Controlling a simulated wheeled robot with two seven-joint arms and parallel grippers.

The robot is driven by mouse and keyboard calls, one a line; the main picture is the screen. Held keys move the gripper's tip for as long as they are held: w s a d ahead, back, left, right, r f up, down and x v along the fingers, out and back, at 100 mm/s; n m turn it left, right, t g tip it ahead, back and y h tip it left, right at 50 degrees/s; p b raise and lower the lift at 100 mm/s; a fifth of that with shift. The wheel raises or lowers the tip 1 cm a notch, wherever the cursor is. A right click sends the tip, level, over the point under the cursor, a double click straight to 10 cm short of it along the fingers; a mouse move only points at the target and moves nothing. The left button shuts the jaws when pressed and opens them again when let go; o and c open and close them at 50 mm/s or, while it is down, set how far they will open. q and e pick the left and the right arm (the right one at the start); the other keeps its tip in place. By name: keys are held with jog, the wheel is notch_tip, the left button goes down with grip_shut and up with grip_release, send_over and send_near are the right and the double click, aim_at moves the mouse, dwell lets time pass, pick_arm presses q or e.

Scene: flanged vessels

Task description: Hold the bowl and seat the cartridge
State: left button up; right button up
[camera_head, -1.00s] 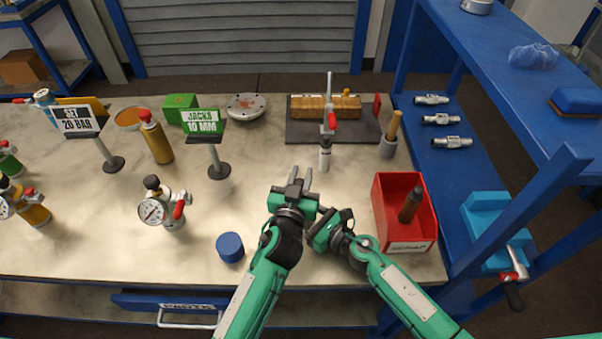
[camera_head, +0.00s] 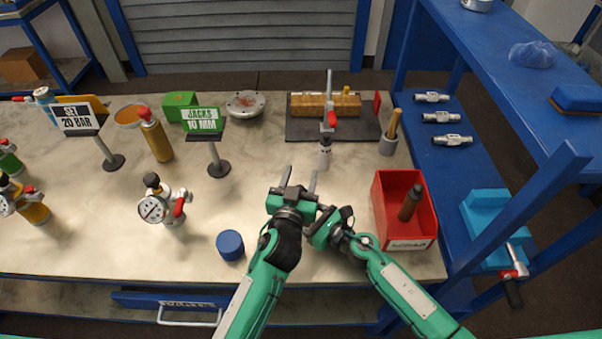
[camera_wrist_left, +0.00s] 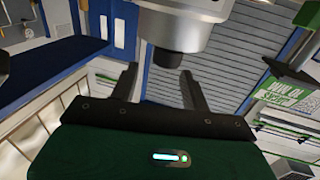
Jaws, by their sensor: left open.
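A slim silver cylinder (camera_head: 325,157), which may be the bowl, stands upright below a red-handled fitting at the back centre of the bench. In the left wrist view a silver cylinder with a black lower end (camera_wrist_left: 170,40) shows above and beyond the fingers. My left gripper (camera_head: 300,176) is open and empty, pointing at the silver cylinder from the near side, apart from it. It also shows in the left wrist view (camera_wrist_left: 158,85). My right gripper (camera_head: 328,222) is close beside the left one; its jaws are unclear. A brown cylinder (camera_head: 410,203), possibly the cartridge, leans in the red bin (camera_head: 390,190).
A blue cap (camera_head: 230,246) lies left of my left arm. A gauge fitting (camera_head: 160,208) and a green sign (camera_head: 203,120) stand farther left. A wooden-handled tool in a grey cup (camera_head: 389,145) stands behind the bin.

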pick_arm(q)
jog(key=v, duration=0.9)
pick_arm(e)
jog(key=o, duration=1)
jog(key=shift+c, duration=0.2)
